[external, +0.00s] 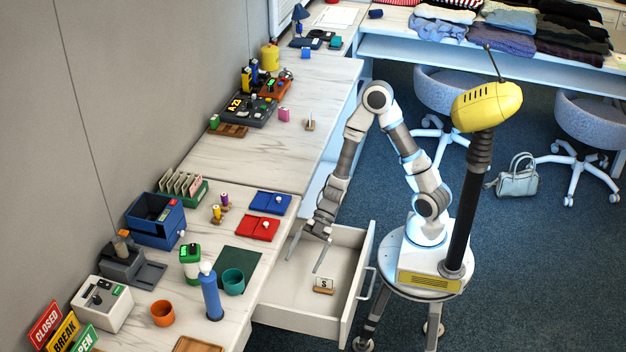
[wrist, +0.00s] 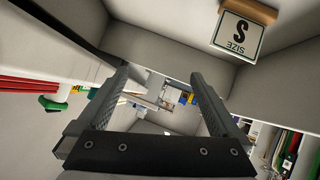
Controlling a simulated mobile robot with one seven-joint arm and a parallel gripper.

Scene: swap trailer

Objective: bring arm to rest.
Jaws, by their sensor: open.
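My gripper (external: 308,256) hangs over the open drawer (external: 283,307), pointing down, with its two fingers spread apart. In the wrist view my gripper (wrist: 160,80) is open, with nothing between its fingers. A small card marked S on a wooden stand (external: 323,287) stands inside the drawer, right of and below the fingers and apart from them. In the wrist view the S size card (wrist: 240,33) shows at the upper right, near the drawer walls. My arm bends high from its base and reaches down to the left into the drawer area.
The open drawer juts out from the marble-topped counter (external: 255,200). On the counter by it are a red tray (external: 256,228), a blue tray (external: 272,202), a teal cup (external: 233,279) and a blue bottle (external: 210,295). Chairs and a handbag (external: 518,177) stand on the carpet behind.

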